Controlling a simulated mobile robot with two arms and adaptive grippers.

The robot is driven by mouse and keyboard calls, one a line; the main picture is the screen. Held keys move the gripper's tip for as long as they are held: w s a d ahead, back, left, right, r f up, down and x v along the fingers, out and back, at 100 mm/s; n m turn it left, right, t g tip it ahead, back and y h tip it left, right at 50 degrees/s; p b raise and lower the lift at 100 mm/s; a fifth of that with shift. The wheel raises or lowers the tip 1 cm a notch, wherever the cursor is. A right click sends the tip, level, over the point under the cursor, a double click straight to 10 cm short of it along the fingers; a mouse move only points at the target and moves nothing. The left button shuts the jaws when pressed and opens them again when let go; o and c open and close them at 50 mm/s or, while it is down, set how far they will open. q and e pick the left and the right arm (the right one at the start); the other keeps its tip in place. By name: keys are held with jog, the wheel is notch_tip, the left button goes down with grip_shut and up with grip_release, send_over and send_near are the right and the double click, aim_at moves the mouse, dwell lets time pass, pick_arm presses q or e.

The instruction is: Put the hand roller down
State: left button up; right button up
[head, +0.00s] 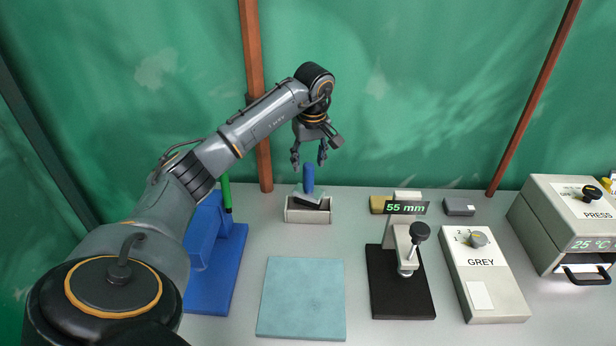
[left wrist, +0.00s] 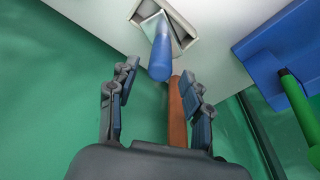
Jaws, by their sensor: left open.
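The hand roller (head: 308,180) has a blue handle that stands up out of a small pale open holder (head: 308,215) at the back of the table. A dark part and a pale part lie at the handle's foot inside the holder. My left gripper (head: 309,163) is open and empty just above the handle, with its fingers pointing down. In the left wrist view the blue handle (left wrist: 160,60) lies beyond the open fingertips, apart from them. The roller's lower end is partly hidden by the holder. My right gripper is not in view.
A blue stand with a green-handled tool (head: 226,192) is left of the holder. A teal mat (head: 301,298) lies in front. A black-based gauge (head: 402,295), a GREY box (head: 483,275) and a press (head: 570,225) stand to the right. A green curtain hangs behind.

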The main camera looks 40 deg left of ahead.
pick_arm(q)
jog(key=r, duration=0.4)
jog(key=r+b, duration=0.1)
jog(key=shift+s+d+r, duration=0.25)
jog(key=shift+d+r, duration=0.15)
